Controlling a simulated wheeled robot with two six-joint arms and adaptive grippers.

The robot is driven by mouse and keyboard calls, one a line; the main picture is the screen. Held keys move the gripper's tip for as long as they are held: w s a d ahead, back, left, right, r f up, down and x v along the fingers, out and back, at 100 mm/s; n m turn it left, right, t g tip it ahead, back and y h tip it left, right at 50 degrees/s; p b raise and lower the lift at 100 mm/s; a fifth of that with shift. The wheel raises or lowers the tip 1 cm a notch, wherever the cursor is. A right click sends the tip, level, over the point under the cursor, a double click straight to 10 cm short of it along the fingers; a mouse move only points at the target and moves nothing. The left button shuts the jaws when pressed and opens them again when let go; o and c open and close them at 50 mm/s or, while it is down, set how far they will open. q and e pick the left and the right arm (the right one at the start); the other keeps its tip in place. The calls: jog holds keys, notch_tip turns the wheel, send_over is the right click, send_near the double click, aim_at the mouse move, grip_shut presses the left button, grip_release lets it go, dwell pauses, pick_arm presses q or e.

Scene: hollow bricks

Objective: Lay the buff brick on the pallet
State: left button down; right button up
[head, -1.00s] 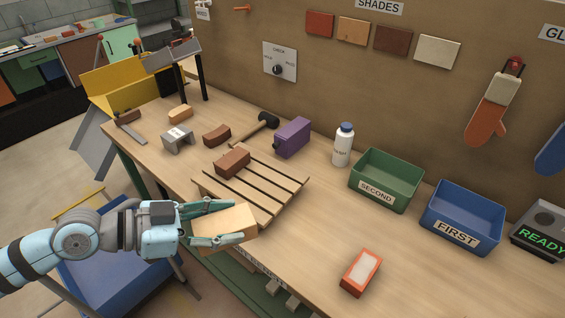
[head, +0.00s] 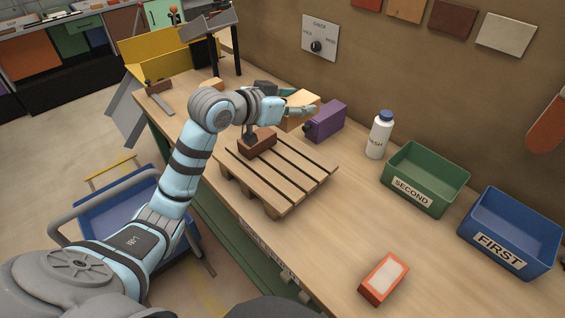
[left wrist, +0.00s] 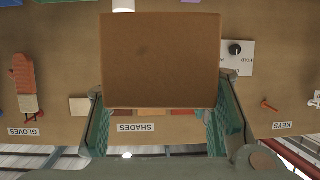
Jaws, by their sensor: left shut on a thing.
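My left gripper (head: 297,103) is shut on the buff brick (head: 309,97), which partly hides behind the fingers. The brick is beyond the pallet's far edge, beside the purple container; its height over the bench is hard to tell. In the left wrist view, the brick (left wrist: 160,60) sits between the two teal fingers, its face in brown shadow. The slatted wooden pallet (head: 285,172) lies on the bench, nearer than the gripper. A red-brown brick (head: 257,146) lies on its far left part. The right gripper is out of view.
The purple container (head: 326,121) stands close right of the held brick. A white bottle (head: 379,138), green SECOND bin (head: 425,182) and blue FIRST bin (head: 510,235) stand further right. An orange-framed block (head: 384,279) lies near the front. The pallet's right slats are bare.

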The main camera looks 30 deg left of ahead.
pick_arm(q)
jog(key=f+b, duration=0.1)
jog(key=f, duration=0.5)
jog(key=f+b, duration=0.1)
jog(key=f, duration=0.4)
jog(key=f+b, duration=0.1)
jog(key=f, duration=0.5)
jog(key=shift+s+a+f, duration=0.2)
jog(key=shift+s+f, duration=0.1)
jog(key=shift+f, duration=0.05)
jog(key=shift+f, duration=0.1)
jog(key=c, duration=0.8)
grip_release()
jog(key=shift+c, duration=0.2)
jog(key=shift+s, duration=0.25)
jog(key=p+v, duration=0.3)
jog(key=v, duration=0.8)
jog(key=shift+a, duration=0.15)
jog(key=shift+s+r, duration=0.25)
jog(key=shift+s, duration=0.05)
